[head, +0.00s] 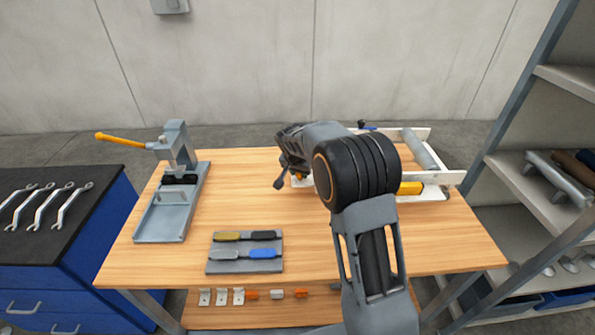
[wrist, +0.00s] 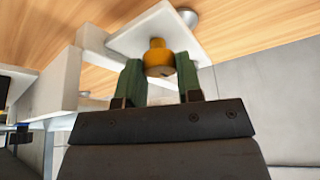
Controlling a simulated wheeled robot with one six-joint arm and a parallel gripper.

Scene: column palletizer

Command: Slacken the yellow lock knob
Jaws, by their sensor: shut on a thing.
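The yellow lock knob (wrist: 158,57) shows in the wrist view against a pale plate (wrist: 155,27) of the white fixture. My gripper (wrist: 159,70) has one green finger on each side of the knob and is shut on it. The fingers cover part of the knob's sides. In the head view, the white roller fixture (head: 433,190) stands at the right of the wooden table, partly behind my arm.
On the wooden table (head: 310,255), a grey press (head: 172,210) with an orange lever stands at the left. A grey tray (head: 245,267) with several coloured handles lies in front. A blue cabinet with wrenches (head: 45,207) is at far left; shelving (head: 540,170) stands at right.

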